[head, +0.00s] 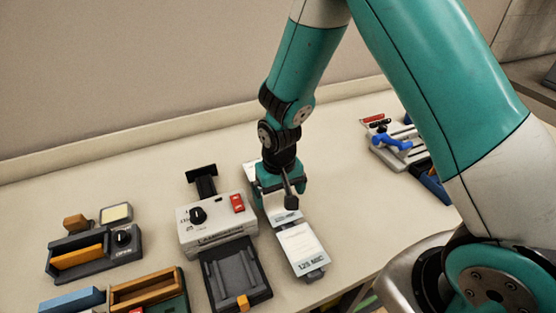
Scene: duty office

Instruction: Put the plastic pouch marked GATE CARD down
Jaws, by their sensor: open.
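My gripper (275,202) points down over the back part of a narrow white device (302,245) whose front label seems to read "125 SEC". Its jaws are open. A small pale piece with dark print (287,217) shows just below the fingers, at the back of this device. It may be the plastic pouch, but the print is too small to read as GATE CARD. I cannot tell whether the fingers touch it, and the gripper hides part of it.
A grey-white laminator (217,226) with a black knob and red switch stands left of the gripper, with a dark tray (236,275) in front. A dark holder (95,254) and wooden-edged box (148,290) are further left. A blue-handled tool (391,143) lies back right. Bare tabletop (345,205) lies right of the gripper.

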